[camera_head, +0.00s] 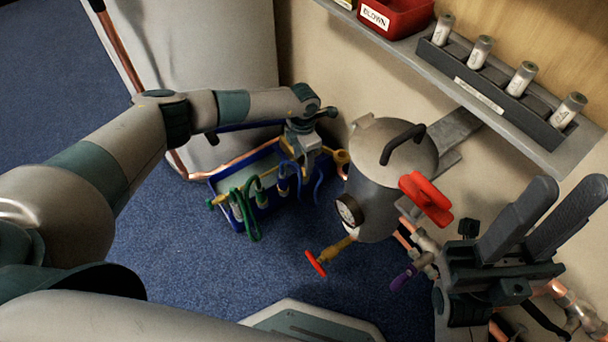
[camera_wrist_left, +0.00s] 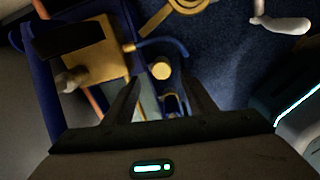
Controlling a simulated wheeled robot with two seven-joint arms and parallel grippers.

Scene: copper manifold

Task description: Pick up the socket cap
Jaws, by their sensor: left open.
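A small round brass-coloured piece (camera_wrist_left: 161,70) shows in the left wrist view, just beyond and between my left fingertips. It looks like the socket cap, but I cannot tell for sure. My left gripper (camera_wrist_left: 162,88) is open, with a finger on either side below the piece and nothing between them. In the head view my left gripper (camera_head: 300,140) points down over the blue tray (camera_head: 217,200), and its own wrist hides the cap there. My right gripper (camera_head: 566,185) is open and empty at the right, fingers pointing up.
Green and blue hooked parts (camera_head: 246,212) stand in the tray. A brass block (camera_wrist_left: 95,60) is left of the gripper. A grey tank (camera_head: 375,195) with a gauge and red handles stands right of the tray. A shelf (camera_head: 480,107) with several cylinders runs along the wall. Blue carpet (camera_head: 220,270) is clear in front.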

